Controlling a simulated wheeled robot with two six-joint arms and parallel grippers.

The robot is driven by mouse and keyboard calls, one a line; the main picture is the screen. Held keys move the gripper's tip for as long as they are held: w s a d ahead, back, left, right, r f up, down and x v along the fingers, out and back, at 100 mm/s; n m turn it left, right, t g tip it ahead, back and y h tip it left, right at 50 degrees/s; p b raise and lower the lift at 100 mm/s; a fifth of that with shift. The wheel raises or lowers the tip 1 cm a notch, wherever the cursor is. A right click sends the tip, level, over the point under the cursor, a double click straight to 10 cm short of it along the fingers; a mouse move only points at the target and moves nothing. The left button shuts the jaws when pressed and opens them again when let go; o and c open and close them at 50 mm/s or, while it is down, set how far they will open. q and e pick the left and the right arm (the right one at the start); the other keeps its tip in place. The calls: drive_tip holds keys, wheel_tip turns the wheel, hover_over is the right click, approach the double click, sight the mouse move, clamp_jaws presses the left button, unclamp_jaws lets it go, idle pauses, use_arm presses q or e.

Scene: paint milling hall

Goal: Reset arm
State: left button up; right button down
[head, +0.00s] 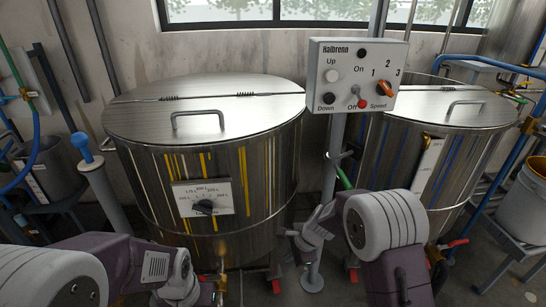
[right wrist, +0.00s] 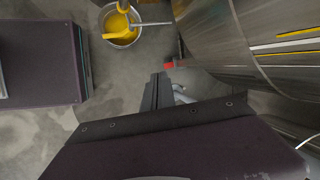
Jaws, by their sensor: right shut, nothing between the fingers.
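My right gripper (head: 287,232) is in front of the left vat, at the lower middle of the head view, pointing left. Its fingers show pressed together and empty in the right wrist view (right wrist: 158,92). It touches nothing that I can see. My left arm comes in at the lower left. Its hand end (head: 207,294) is near the bottom edge, low in front of the left vat; its fingers cannot be made out.
A lidded steel vat (head: 270,190) stands at left, another (head: 440,165) at right. Between them a Halbrenn control box (head: 355,76) sits on a post (head: 333,160). A bucket with yellow paint (right wrist: 122,40) stands on the floor. Blue pipes (head: 520,150) run at right.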

drive_tip(key=s+d+r+n+h, duration=0.2)
drive_tip(key=s+d+r+n, duration=0.3)
drive_tip(key=s+d+r, duration=0.3)
drive_tip(key=s+d+f+n+g+h, duration=0.1)
drive_tip(key=s+d+f+n, duration=0.1)
drive_tip(key=s+n, duration=0.3)
drive_tip(key=s+d+f+n+g, duration=0.1)
drive_tip(key=s+d+n, duration=0.2)
drive_tip(key=s, duration=0.4)
wheel_tip(320, 180, up, 18)
drive_tip(key=n+p, duration=0.2)
drive_tip(key=p, duration=1.5)
drive_tip(key=shift+f+p, duration=0.25)
drive_tip(key=shift+p, duration=0.1)
